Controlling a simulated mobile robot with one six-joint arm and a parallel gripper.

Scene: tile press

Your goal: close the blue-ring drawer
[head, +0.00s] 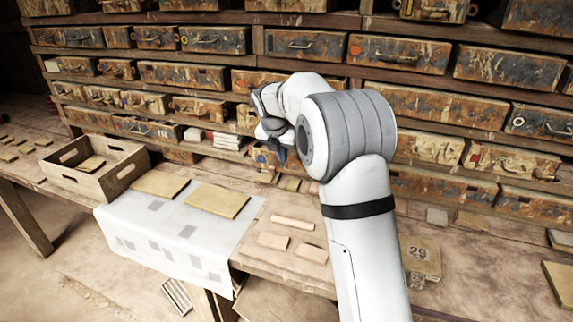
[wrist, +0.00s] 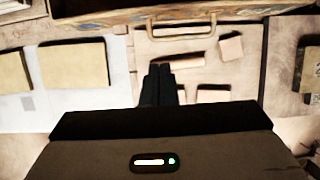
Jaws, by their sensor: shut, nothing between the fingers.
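A drawer (wrist: 110,18) is pulled out at the top of the wrist view, with its rim, dark inside and a metal bow handle (wrist: 182,36) on its front. I cannot make out a ring mark on it there. My gripper (wrist: 160,70) is shut and empty, its dark fingers just below the handle in the picture, apart from it as far as I can tell. In the head view my gripper (head: 277,150) is in front of the lower drawer rows, and my arm hides the drawers behind it. I cannot surely pick out the blue ring in either view.
A wooden crate (head: 75,177) stands on the bench at left. Beside it a white cloth (head: 150,222) bears two tan slabs (head: 217,200). Pinkish tiles (head: 292,222) lie on the bench below my gripper. A block marked 29 (head: 422,258) lies right of my arm.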

